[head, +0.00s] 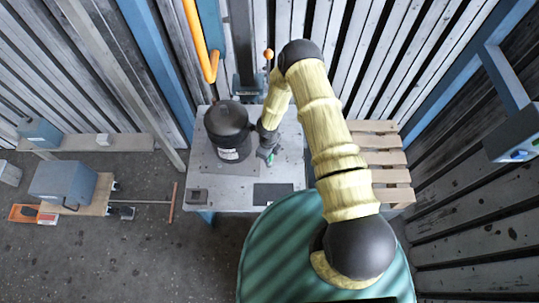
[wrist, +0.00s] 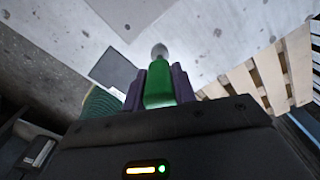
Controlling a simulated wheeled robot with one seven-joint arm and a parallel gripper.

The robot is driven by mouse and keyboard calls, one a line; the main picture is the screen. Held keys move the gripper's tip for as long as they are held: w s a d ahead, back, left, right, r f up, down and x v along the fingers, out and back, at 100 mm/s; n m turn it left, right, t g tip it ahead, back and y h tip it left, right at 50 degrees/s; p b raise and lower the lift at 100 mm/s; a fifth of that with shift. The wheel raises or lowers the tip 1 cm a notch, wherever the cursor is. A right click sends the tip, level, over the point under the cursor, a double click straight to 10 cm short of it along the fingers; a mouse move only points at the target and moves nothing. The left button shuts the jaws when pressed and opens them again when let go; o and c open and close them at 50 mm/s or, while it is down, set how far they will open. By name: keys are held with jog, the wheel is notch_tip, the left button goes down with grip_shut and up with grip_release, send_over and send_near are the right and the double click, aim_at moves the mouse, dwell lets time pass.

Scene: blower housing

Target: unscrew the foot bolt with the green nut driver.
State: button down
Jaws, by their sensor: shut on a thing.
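My gripper (wrist: 159,84) has purple fingers shut on the green nut driver (wrist: 158,92). The driver's round metal end points away from my gripper, over the grey work table, in the wrist view. In the head view my gripper (head: 266,151) is low over the table, just right of the dark blower housing (head: 228,122), and a bit of the green driver (head: 271,158) shows. The housing stands upright on the table (head: 232,198). I cannot make out the foot bolt in either view, nor whether the driver touches anything.
A dark flat plate (head: 272,194) lies at the table's front edge, and a small dark block (head: 198,195) at its left front corner. A slatted wooden pallet (head: 378,150) adjoins the table on the right. An orange pipe (head: 199,40) runs behind the housing.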

jog(key=shift+w+a+r+p, duration=0.3)
jog(key=shift+a+r, duration=0.15)
jog(key=shift+r, duration=0.3)
jog(key=shift+r+p, duration=0.5)
jog(key=shift+r, duration=0.1)
jog(key=r+p, duration=0.3)
jog(key=shift+s+d+r, duration=0.2)
jog(key=shift+d+r, duration=0.05)
jog(key=shift+f, duration=0.1)
